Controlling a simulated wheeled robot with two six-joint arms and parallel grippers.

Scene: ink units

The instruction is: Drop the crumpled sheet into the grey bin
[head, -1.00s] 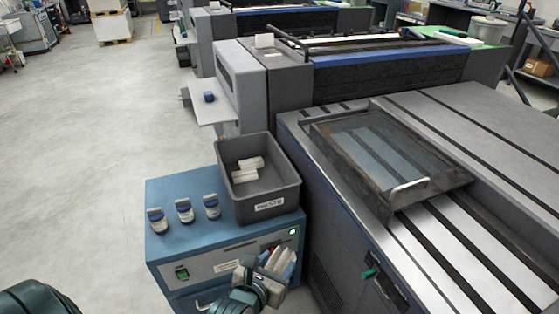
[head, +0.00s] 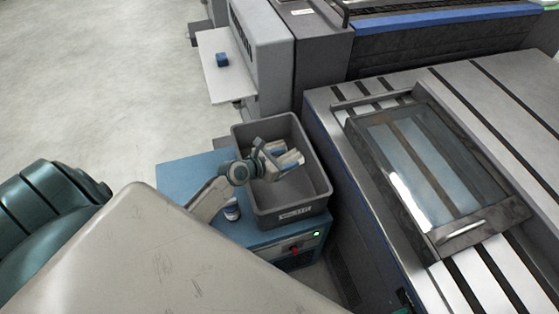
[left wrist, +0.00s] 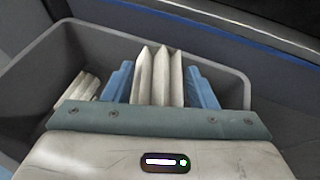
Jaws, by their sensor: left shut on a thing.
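The crumpled sheet (left wrist: 163,78) is off-white with pointed folds and sits between the blue fingers of my left gripper (left wrist: 160,85) in the left wrist view. The gripper is shut on it. In the head view my left gripper (head: 284,158) is over the grey bin (head: 318,185), inside its rim as seen from above. The open bin stands on a blue cabinet and also fills much of the left wrist view (left wrist: 100,48). Another pale piece (left wrist: 80,90) lies in the bin at left. The gripper hides part of the bin floor. My right gripper is out of view.
The blue cabinet (head: 180,168) bears the bin and a small bottle (head: 232,211), partly behind my arm. A large press with a framed glass panel (head: 430,165) stands close on the right. A small blue object (head: 222,60) sits on a pale shelf. Floor at left is clear.

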